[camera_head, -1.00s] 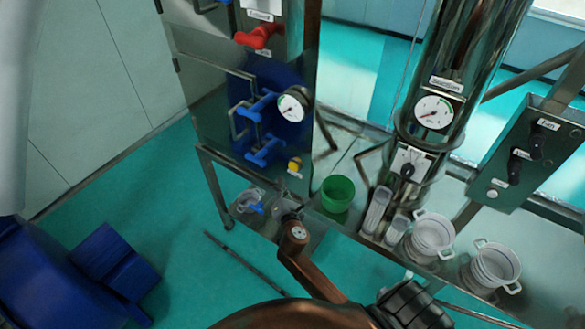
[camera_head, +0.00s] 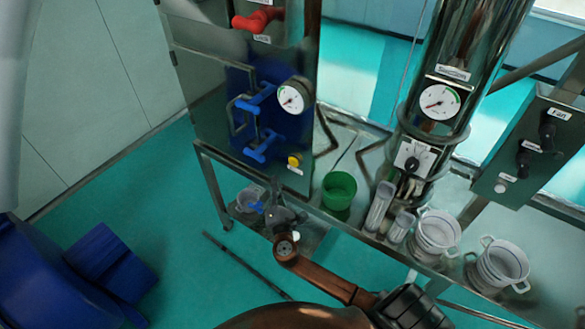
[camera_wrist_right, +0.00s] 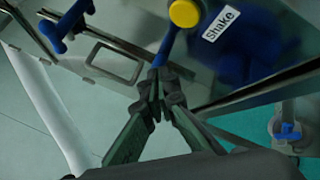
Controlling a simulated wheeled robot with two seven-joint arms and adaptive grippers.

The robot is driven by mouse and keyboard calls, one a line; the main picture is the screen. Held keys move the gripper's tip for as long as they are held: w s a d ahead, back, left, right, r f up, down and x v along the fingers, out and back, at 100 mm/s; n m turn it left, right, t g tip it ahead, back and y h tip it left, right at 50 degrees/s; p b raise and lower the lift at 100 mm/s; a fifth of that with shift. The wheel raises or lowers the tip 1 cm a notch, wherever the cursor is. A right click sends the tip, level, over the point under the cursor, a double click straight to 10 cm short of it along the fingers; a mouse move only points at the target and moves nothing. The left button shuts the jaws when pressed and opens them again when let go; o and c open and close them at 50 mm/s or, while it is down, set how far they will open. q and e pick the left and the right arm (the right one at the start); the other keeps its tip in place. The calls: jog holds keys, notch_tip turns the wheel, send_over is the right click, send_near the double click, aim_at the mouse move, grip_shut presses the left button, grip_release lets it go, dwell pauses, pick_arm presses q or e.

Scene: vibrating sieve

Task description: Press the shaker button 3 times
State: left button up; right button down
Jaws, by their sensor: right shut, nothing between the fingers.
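The yellow shaker button (camera_head: 294,161) is on the front of the metal cabinet, below and right of the blue handles. In the right wrist view the button (camera_wrist_right: 184,13) sits at the top edge, beside a white "Shake" label (camera_wrist_right: 222,23). My right gripper (camera_head: 279,208) is below the button in the head view, apart from it. In the right wrist view its fingertips (camera_wrist_right: 159,74) are together and empty, below the button in the picture; a blue handle shows just behind them. My left gripper is not in view.
Blue handles (camera_head: 262,147) and a gauge (camera_head: 290,97) stick out from the cabinet above the button. A green cup (camera_head: 339,190), clear containers and white sieve pots (camera_head: 437,233) stand to the right. A clear jar (camera_head: 246,198) is under the cabinet.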

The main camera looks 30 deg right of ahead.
aim_at(293, 162)
jog(key=shift+s+a+m+t+b, duration=0.55)
jog(key=shift+a+t, duration=0.1)
jog(key=shift+t, duration=0.25)
jog(key=shift+w+d, duration=0.1)
jog(key=w+d, duration=0.3)
jog(key=d, duration=0.5)
jog(key=shift+w+b, duration=0.15)
jog(key=shift+b, duration=0.3)
dwell(0.8)
